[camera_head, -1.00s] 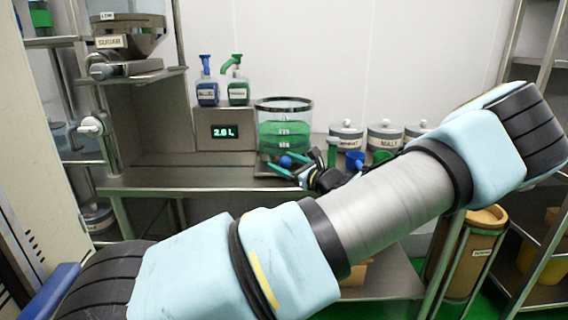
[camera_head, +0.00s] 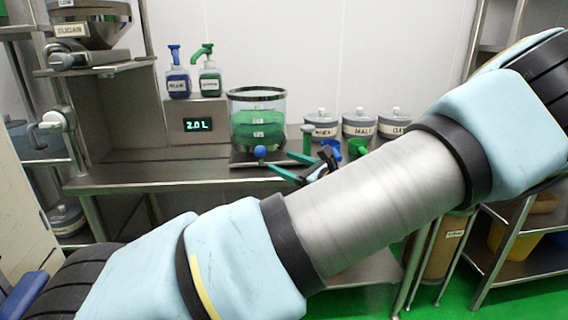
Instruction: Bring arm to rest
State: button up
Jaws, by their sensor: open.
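My gripper (camera_head: 279,161) is at the far end of my arm, low over the counter in front of the clear tank (camera_head: 258,95). Its two green-tipped fingers are spread apart, with nothing seen between them. The blue knob (camera_head: 261,151) at the tank's front is just left of the fingers and looks apart from them. My arm's thick silver and pale blue links cross the picture from lower left to upper right and hide part of the counter.
The steel counter (camera_head: 130,180) holds the tank of green liquid, a display (camera_head: 198,125) reading 2.0 L, blue (camera_head: 178,82) and green (camera_head: 209,82) pump bottles, and lidded canisters (camera_head: 359,124). A blue cup (camera_head: 332,149) and green cup (camera_head: 357,149) are close behind my arm. A shelf rack (camera_head: 515,240) stands right.

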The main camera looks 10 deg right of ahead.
jog(key=shift+a, duration=0.1)
jog(key=s+a+f+n+g+h+p, duration=0.1)
jog(key=s+a+f+n+g, duration=0.25)
jog(key=a+n+g, duration=0.45)
jog(key=s+a+f+n+g, duration=0.3)
jog(key=a+f+n+g, duration=0.15)
jog(key=a, duration=0.65)
jog(key=s+a+r+n+h+p, duration=0.2)
jog(key=s+r+n+h, duration=0.5)
jog(key=n, duration=0.6)
jog(key=shift+s+a+r+g+h, duration=0.35)
jog(key=shift+a+r+g+h, duration=0.1)
jog(key=shift+a+r+h, duration=0.45)
